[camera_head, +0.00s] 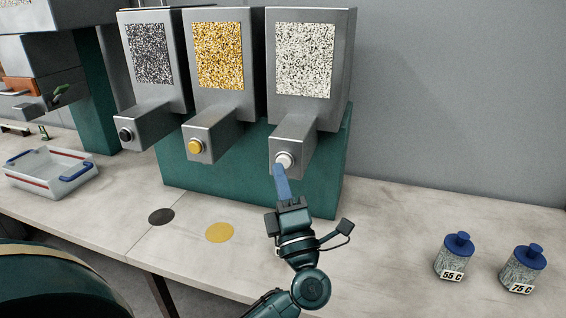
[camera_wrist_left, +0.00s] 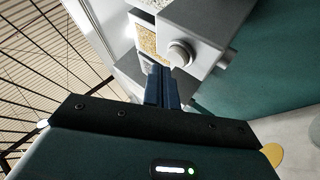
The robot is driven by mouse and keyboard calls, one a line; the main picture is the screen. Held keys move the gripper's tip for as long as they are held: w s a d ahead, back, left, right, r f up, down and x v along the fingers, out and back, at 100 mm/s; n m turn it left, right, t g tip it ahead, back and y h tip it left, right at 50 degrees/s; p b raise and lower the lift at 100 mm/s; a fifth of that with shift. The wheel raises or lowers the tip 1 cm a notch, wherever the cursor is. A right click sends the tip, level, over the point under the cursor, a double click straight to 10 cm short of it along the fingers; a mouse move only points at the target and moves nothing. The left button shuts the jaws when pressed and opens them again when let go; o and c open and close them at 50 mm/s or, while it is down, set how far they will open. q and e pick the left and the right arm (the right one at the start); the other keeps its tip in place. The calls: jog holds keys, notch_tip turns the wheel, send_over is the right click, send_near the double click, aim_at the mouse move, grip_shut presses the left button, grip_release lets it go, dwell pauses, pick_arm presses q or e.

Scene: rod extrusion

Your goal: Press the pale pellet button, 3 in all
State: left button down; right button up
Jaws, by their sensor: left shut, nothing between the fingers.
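The pale pellet button (camera_head: 285,160) is a round whitish knob on the front of the right-hand dispenser (camera_head: 340,70), whose window shows pale pellets. My left gripper (camera_head: 280,168) is shut and empty, its blue fingertips right at the lower left edge of this button. I cannot tell whether they touch it. In the left wrist view the shut fingers (camera_wrist_left: 158,72) point at a grey dispenser block with a round button (camera_wrist_left: 180,53) just beyond the tips. My right gripper is not in view.
To the left are the yellow button (camera_head: 195,147) and the black button (camera_head: 125,135) on their dispensers. A white tray (camera_head: 60,187) with blue handles stands at the far left. Two blue-capped jars (camera_head: 452,262) (camera_head: 523,274) stand at the right. Dark (camera_head: 161,216) and yellow (camera_head: 219,232) discs mark the bench.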

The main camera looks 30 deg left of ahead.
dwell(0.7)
pick_arm(q)
jog(key=shift+w+a, duration=0.1)
jog(key=shift+w, duration=0.35)
jog(key=shift+w+a, duration=0.15)
jog(key=shift+w, duration=0.3)
dwell(0.6)
dwell(0.3)
jog(key=shift+s+d, duration=0.25)
jog(key=shift+s, duration=0.65)
